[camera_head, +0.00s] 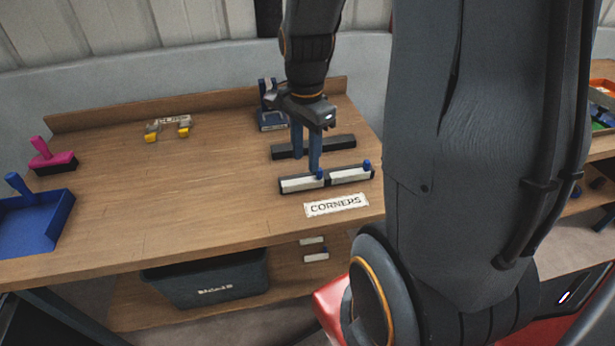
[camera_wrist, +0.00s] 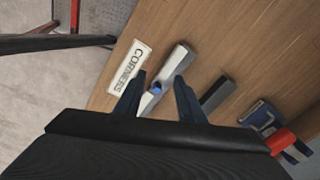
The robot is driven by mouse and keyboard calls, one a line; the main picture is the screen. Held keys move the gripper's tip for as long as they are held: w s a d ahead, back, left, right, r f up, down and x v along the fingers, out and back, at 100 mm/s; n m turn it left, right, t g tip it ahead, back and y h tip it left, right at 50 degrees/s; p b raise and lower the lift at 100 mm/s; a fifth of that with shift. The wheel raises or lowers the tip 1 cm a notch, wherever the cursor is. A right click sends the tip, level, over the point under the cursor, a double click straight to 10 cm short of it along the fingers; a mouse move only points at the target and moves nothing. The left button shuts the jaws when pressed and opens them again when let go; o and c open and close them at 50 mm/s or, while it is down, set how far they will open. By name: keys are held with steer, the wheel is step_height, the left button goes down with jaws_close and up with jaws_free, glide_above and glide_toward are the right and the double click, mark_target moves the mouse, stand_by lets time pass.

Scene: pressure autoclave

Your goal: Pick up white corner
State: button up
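Two white corners with dark edges and blue knobs lie end to end near the table's front edge: a left one (camera_head: 300,185) and a right one (camera_head: 348,176). My gripper (camera_head: 307,160) points down above the left one, its blue fingers apart. In the wrist view, my gripper (camera_wrist: 156,88) is open, with a blue knob (camera_wrist: 157,87) showing between the fingers, touching neither. One white corner (camera_wrist: 177,58) extends beyond the fingertips; the nearer one (camera_wrist: 149,102) is partly hidden by my gripper.
A "CORNERS" label (camera_head: 336,205) lies in front. A dark bar (camera_head: 337,145) and a blue-and-dark object (camera_head: 271,118) are behind. Yellow-tipped pieces (camera_head: 183,132), a pink-handled tool (camera_head: 52,158) and a blue dustpan (camera_head: 35,222) lie left. The table's middle is clear.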

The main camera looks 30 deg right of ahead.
mark_target(316, 181)
steer(key=shift+w+d+f+m+p, duration=0.2)
steer(key=shift+d+f+m+p, duration=0.2)
steer(key=shift+d+f+m, duration=0.6)
steer(key=shift+w+d+f+m+p, duration=0.15)
steer(key=shift+d+f+m+p, duration=0.45)
steer(key=shift+f, duration=0.85)
steer(key=shift+w+d+f+m+p, duration=0.25)
steer(key=shift+d+f+m, duration=0.15)
steer(key=shift+f+m, duration=0.75)
jaws_close()
